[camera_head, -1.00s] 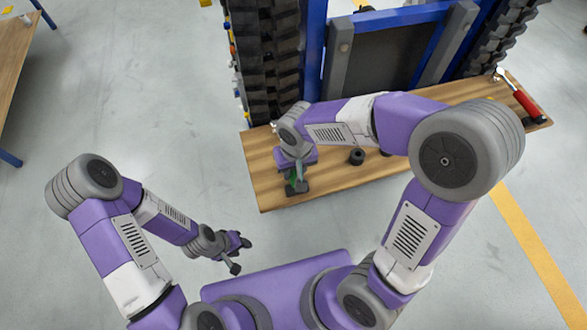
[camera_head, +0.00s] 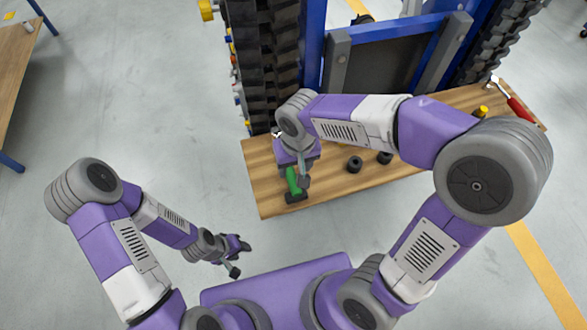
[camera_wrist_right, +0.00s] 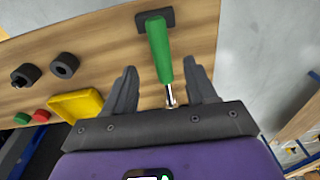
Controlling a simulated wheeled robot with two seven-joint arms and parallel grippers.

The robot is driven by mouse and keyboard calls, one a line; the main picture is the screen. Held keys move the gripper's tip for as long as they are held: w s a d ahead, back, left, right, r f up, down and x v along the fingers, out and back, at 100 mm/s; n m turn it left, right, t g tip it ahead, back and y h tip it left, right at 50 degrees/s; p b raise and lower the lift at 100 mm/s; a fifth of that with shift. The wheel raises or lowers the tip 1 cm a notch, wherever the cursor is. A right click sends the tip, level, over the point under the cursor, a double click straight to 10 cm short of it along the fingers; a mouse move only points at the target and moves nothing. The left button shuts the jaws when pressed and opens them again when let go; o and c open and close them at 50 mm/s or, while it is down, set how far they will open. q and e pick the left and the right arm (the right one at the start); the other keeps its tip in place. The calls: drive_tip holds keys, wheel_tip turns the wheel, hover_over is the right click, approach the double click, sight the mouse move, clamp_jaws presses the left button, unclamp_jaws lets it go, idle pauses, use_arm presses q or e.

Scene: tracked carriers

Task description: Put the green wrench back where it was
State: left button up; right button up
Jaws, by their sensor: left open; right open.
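The green wrench (camera_head: 292,180) is near the left front corner of the wooden bench top. In the right wrist view its green handle (camera_wrist_right: 158,48) has one end at a small black block (camera_wrist_right: 168,15), and its metal shaft points toward the palm. My right gripper (camera_wrist_right: 160,72) is open, with one finger on each side of the wrench and visible gaps to both. In the head view the right gripper (camera_head: 299,176) partly covers the wrench. My left gripper (camera_head: 238,257) is open and empty, over the floor left of the bench.
Two black round parts (camera_head: 354,164) (camera_head: 385,157) stand on the bench (camera_head: 270,205). A red-handled tool (camera_head: 519,109) lies at its far right. A yellow tray (camera_wrist_right: 75,105) is left of the gripper in the wrist view. A tracked blue machine (camera_head: 314,45) stands behind.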

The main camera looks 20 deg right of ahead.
wheel_tip(320, 180, up, 5)
drive_tip(key=shift+s+f+p, duration=0.15)
drive_tip(key=shift+p, duration=0.4)
